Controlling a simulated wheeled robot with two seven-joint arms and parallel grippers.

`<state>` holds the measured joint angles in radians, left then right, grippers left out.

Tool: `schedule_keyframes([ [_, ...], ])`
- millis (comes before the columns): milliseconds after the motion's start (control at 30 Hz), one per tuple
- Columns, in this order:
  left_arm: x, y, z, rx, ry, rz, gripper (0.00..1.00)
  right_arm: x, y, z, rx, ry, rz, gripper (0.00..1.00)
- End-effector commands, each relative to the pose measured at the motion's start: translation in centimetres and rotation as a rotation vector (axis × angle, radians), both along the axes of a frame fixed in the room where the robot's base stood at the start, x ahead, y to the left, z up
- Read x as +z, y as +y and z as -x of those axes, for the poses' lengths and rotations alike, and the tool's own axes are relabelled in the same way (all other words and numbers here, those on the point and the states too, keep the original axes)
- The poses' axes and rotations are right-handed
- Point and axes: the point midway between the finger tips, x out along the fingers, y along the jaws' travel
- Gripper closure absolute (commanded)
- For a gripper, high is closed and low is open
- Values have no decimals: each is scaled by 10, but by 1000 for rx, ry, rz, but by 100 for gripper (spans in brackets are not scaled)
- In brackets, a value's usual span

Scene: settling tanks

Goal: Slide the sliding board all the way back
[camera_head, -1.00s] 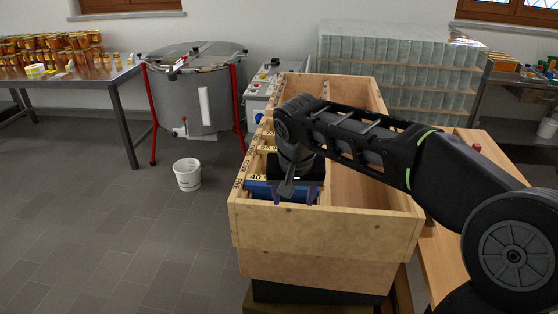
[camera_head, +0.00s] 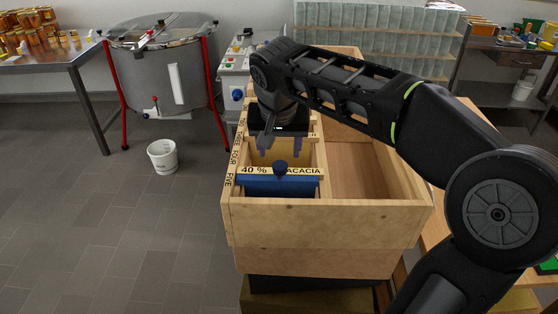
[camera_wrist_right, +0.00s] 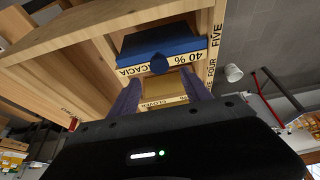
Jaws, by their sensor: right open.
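The blue board (camera_head: 278,187) stands across the left lane of a long wooden box (camera_head: 330,225), near its front end, by the FIVE mark. Its top strip reads "40 % ACACIA" and carries a dark blue knob (camera_head: 280,168). The board and its knob (camera_wrist_right: 159,64) also show in the right wrist view. My right gripper (camera_head: 281,146) is open and empty, pointing down into the lane just behind the knob, apart from it. In the right wrist view its two fingers (camera_wrist_right: 162,97) frame a tan board (camera_wrist_right: 165,86) labelled CLOVER. My left gripper is out of view.
The box's right lane (camera_head: 355,170) looks empty. Slot names run along the left wall (camera_head: 232,165). A steel tank (camera_head: 170,70) on red legs and a white bucket (camera_head: 162,156) stand to the left. My right arm covers the box's back right.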

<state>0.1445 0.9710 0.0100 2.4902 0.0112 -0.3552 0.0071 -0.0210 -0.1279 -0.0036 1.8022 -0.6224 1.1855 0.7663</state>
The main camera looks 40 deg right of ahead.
Motion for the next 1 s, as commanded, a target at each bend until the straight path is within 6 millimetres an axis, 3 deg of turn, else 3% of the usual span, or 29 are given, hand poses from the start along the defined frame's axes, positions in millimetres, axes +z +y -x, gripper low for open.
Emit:
schedule_keyframes([
  [300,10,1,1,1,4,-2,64,-43,-11,-13,-2,5,-1,44],
  [500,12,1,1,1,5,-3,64,-61,-15,-20,0,2,0,44],
  [800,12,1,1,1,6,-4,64,-64,-16,-20,-1,1,-1,44],
  [1000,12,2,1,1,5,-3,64,-63,-16,-20,-1,1,-1,61],
])
